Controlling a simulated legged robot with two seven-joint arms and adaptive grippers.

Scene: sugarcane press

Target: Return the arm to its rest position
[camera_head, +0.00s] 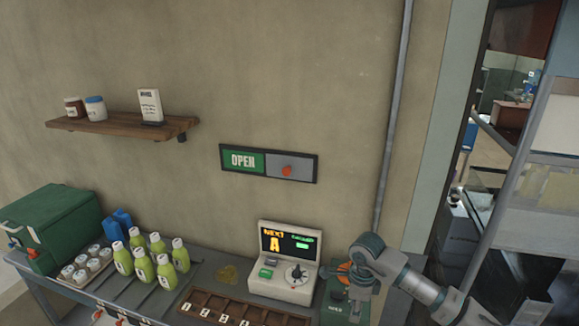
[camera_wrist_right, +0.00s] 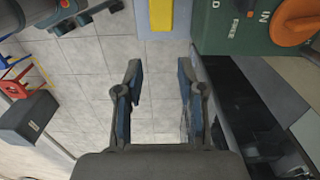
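My right arm (camera_head: 425,290) comes in from the lower right of the head view, bent in front of the wall at the right end of the counter. My right gripper (camera_wrist_right: 160,78) shows in the wrist view with its two dark fingers spread apart and nothing between them. Tiled floor shows behind the gap. A green panel with an orange knob (camera_wrist_right: 293,22) is beyond the fingers at upper right, apart from them. In the head view the fingertips are hard to make out. My left gripper is not in view.
The counter holds a screen console (camera_head: 283,265), several green bottles (camera_head: 142,268), a green box (camera_head: 55,225) and a wooden compartment tray (camera_head: 215,298). A green device (camera_head: 343,303) is beside my right arm. A shelf (camera_head: 120,124) and an OPEN sign (camera_head: 243,160) are on the wall.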

